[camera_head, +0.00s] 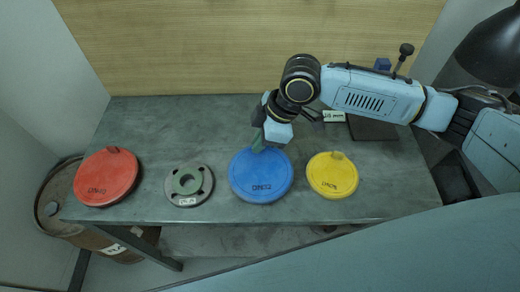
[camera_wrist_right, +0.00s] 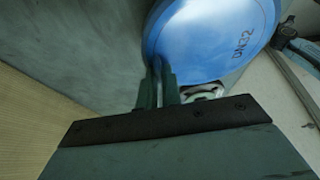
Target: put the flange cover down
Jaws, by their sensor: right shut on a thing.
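The blue flange cover (camera_head: 261,176), marked DN32, is a round disc at the front middle of the grey table. My right gripper (camera_head: 260,141) reaches down to its far edge and is shut on it there. In the right wrist view the two green fingers (camera_wrist_right: 157,88) meet the rim of the blue cover (camera_wrist_right: 215,38). I cannot tell whether the cover touches the table or hangs just above it. My left gripper is not in view.
On the table (camera_head: 140,125) lie a red cover (camera_head: 107,178), a grey-green flange (camera_head: 188,184) and a yellow cover (camera_head: 332,177), the last close right of the blue one. A rusty barrel (camera_head: 60,205) stands at the left. The table's back left is clear.

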